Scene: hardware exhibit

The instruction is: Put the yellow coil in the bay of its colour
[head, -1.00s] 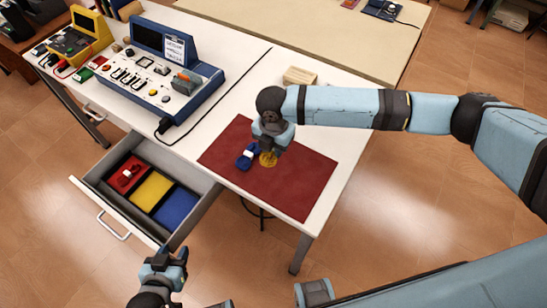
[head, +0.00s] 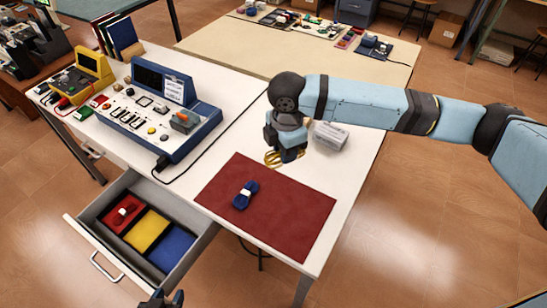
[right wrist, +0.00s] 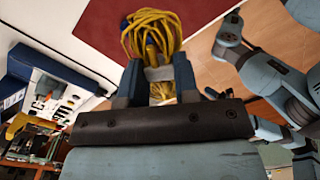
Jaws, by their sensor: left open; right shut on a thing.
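The yellow coil (head: 272,160) is held by my right gripper (head: 289,156), raised above the table near the far edge of the dark red mat (head: 290,214). In the right wrist view the coil (right wrist: 148,36) sits between the fingers, its band pinched by my right gripper (right wrist: 158,78). The open drawer (head: 88,214) has a red bay (head: 112,226), a yellow bay (head: 148,230) and a blue bay (head: 172,246) side by side. The yellow bay is empty. My left gripper (head: 166,299) is open at the bottom edge, mostly cut off, in front of the drawer.
A blue coil (head: 243,196) lies on the mat. A red coil (head: 124,212) lies in the red bay. A blue test console (head: 165,110) and a yellow instrument (head: 82,76) stand at the table's left. A pale box (head: 329,136) stands behind my right gripper.

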